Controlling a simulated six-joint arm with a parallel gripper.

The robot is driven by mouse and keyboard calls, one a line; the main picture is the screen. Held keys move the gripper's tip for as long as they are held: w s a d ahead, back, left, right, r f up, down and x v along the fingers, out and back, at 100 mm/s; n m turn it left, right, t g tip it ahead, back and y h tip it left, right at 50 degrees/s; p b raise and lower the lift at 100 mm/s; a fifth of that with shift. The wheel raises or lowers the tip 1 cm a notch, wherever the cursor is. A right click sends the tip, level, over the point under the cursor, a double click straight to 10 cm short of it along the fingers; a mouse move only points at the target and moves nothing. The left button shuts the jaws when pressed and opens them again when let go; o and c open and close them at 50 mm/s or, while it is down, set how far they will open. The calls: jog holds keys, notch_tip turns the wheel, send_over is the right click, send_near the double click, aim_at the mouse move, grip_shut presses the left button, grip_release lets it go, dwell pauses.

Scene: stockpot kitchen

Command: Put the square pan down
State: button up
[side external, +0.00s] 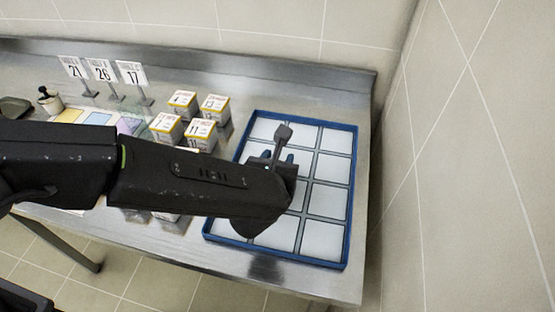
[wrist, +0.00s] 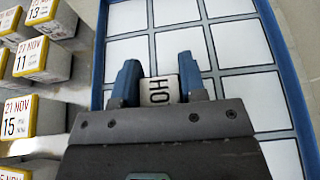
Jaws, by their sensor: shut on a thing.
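My gripper (side external: 279,157) is over the blue-rimmed tray (side external: 347,225), with its fingertips partly hidden by my arm. In the wrist view its two blue fingers (wrist: 159,70) are shut on a small white piece with dark letters (wrist: 159,93), of which "HO" can be read. The piece is hidden in the side view, and I cannot tell whether it touches the tray. No square pan shows in the gripper.
The tray is divided into several pale, empty-looking cells. Several white and yellow dated boxes (side external: 201,133) stand left of it. Number signs (side external: 131,73), a small pot (side external: 50,101) and coloured sheets (side external: 98,118) are farther left. A wall closes the right side.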

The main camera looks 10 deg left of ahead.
jog(key=shift+f, duration=0.1)
jog(key=o, duration=1)
jog(key=shift+o, duration=0.2)
jog(key=shift+r, duration=0.2)
jog(key=v, duration=0.7)
jog(key=shift+s, duration=0.25)
jog(key=shift+r, duration=0.15)
